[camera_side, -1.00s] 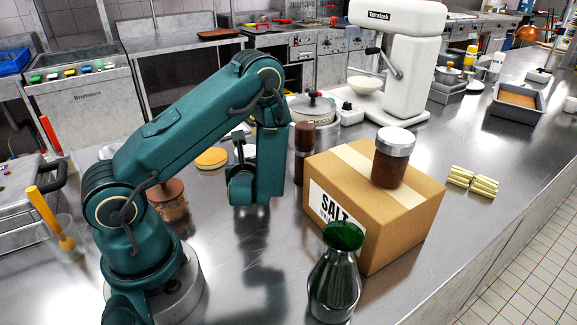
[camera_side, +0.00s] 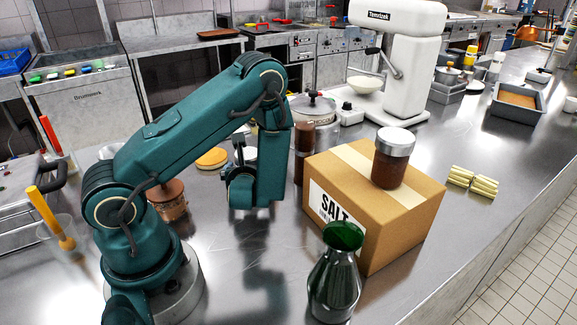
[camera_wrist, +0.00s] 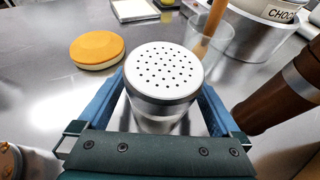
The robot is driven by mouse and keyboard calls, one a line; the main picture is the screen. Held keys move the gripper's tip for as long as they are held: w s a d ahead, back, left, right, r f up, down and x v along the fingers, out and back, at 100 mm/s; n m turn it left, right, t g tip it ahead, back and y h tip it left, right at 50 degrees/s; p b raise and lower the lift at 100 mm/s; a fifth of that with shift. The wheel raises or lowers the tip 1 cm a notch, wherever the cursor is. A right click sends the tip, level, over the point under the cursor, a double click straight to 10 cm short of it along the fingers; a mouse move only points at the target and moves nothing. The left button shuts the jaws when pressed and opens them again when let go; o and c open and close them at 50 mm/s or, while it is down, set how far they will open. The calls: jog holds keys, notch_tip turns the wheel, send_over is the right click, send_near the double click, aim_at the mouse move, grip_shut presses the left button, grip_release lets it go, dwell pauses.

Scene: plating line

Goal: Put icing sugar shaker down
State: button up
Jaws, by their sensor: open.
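The icing sugar shaker, a silver can with a perforated white top (camera_wrist: 165,72), is in the middle of the wrist view. My gripper (camera_wrist: 165,108) has its blue jaws open, one on each side of the shaker, with the can between them. The shaker looks upright; its base is hidden by the gripper, so I cannot tell its contact with the counter from here. In the side view my gripper (camera_side: 240,160) is low over the steel counter, and the shaker shows only as a small partly hidden metal patch behind it.
A brown pepper mill (camera_side: 304,152) stands close right of my gripper. An orange-topped round tin (camera_side: 212,158) is to the left. A salt carton (camera_side: 400,222) carries a brown jar (camera_side: 393,160); a green bottle (camera_side: 335,280) stands in front. Open counter lies before my gripper.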

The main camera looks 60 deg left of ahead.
jog(key=v, duration=1.1)
jog(key=shift+s+d, duration=0.1)
jog(key=shift+r, duration=0.1)
